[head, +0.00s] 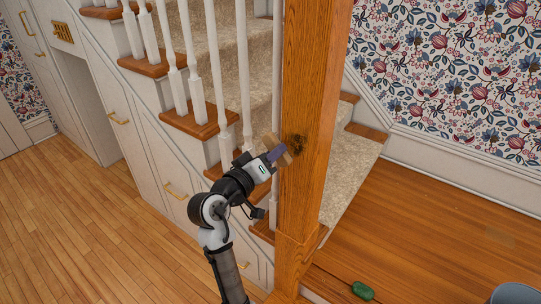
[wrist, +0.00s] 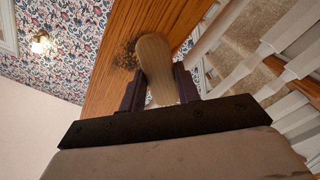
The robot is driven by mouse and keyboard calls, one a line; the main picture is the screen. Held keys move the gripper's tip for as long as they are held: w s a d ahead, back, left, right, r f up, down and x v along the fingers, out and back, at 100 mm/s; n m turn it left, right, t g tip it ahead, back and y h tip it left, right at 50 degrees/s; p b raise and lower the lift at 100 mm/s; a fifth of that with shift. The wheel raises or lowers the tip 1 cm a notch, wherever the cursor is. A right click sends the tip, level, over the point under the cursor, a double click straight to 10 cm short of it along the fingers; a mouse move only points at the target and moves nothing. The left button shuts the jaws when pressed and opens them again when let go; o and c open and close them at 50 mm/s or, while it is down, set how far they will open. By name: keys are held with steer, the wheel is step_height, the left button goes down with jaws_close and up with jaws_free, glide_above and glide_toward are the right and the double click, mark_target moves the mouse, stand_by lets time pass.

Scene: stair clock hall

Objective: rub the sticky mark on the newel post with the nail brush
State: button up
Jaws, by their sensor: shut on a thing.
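The wooden newel post (head: 308,75) stands upright at the foot of the stairs. A dark, blotchy sticky mark (head: 297,144) is on its face; part of it also shows in the wrist view (wrist: 124,54), left of the brush. My gripper (head: 271,156) is shut on the nail brush (head: 281,149), which has a pale wooden body. In the wrist view the brush (wrist: 155,68) sits between the two dark fingers, its far end against or just in front of the post, beside the mark. The bristles are hidden. I cannot tell whether they touch the post.
White balusters (head: 218,65) and carpeted stairs (head: 262,60) rise behind my gripper. White drawers with brass handles (head: 118,121) line the stair side. A green object (head: 362,290) lies on the floor right of the post. A blue-grey bucket (head: 515,292) is at bottom right. Floor at left is clear.

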steer(key=shift+w+d, duration=0.4)
steer(key=shift+w, duration=0.15)
